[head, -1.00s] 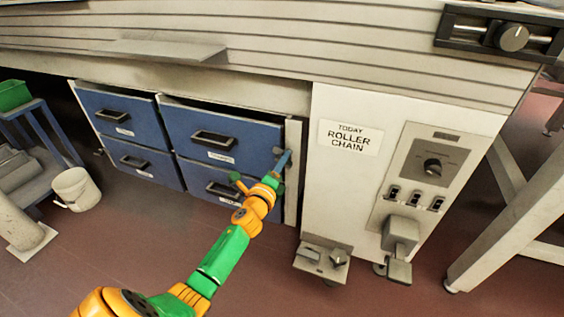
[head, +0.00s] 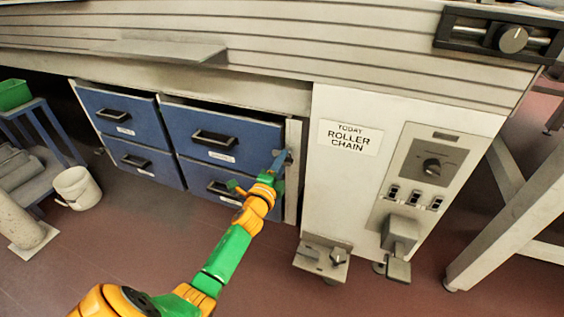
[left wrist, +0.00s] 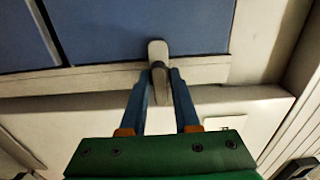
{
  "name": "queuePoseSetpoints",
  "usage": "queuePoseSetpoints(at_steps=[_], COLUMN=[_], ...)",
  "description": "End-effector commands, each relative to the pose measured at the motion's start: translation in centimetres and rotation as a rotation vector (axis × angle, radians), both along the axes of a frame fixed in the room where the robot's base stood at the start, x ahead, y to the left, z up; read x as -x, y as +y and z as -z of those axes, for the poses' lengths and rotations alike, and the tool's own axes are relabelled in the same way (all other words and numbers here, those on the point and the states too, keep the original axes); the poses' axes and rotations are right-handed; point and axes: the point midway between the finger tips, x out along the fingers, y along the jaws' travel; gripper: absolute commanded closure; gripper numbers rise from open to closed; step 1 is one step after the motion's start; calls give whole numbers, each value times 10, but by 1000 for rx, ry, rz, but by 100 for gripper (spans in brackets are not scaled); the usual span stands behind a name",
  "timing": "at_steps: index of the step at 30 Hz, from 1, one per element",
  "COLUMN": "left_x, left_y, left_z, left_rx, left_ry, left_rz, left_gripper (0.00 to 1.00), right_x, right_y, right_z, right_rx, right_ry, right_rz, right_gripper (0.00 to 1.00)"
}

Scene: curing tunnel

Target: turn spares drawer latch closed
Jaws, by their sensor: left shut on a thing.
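The spares drawer latch (left wrist: 158,50) is a small pale grey tab with a rounded end. In the left wrist view it lies across the pale frame strip, its rounded end over the edge of the blue drawer face. My left gripper (left wrist: 160,76) has its two blue fingers on either side of the latch's near part and is shut on it. In the head view my left gripper (head: 279,161) is at the pale post right of the upper right blue drawer (head: 240,133), and its fingers largely hide the latch. My right gripper is not in view.
A white cabinet (head: 325,205) with a roller chain sign and switches stands right of the post. More blue drawers (head: 141,161) are to the left. A grey shelf (head: 165,50) juts out above them. A white bucket (head: 77,188) stands on the floor at the left.

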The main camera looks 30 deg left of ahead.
Motion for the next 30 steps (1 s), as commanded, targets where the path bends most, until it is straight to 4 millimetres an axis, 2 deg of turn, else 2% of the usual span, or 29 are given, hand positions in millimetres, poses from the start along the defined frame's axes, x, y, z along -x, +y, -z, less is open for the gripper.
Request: queuePoseSetpoints(at_steps=[8, 9, 10, 11, 20, 23, 30], left_x=[0, 0, 0, 0, 2, 14, 60], left_y=[-1, -1, -1, 0, -1, -4, -15], left_z=[2, 2, 2, 2, 0, -1, 0], left_rx=[4, 4, 3, 3, 1, 3, 3], left_ry=[3, 3, 3, 3, 2, 4, 4], left_rz=[0, 0, 0, 0, 0, 2, 0], left_gripper=[100, 62, 54, 50, 50, 50, 50], right_x=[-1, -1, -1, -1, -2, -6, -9], right_y=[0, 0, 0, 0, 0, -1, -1], right_z=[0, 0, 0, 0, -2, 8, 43], right_rx=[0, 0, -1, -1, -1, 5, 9], right_ry=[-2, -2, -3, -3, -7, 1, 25], right_rz=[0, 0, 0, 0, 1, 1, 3], right_gripper=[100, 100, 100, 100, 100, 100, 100])
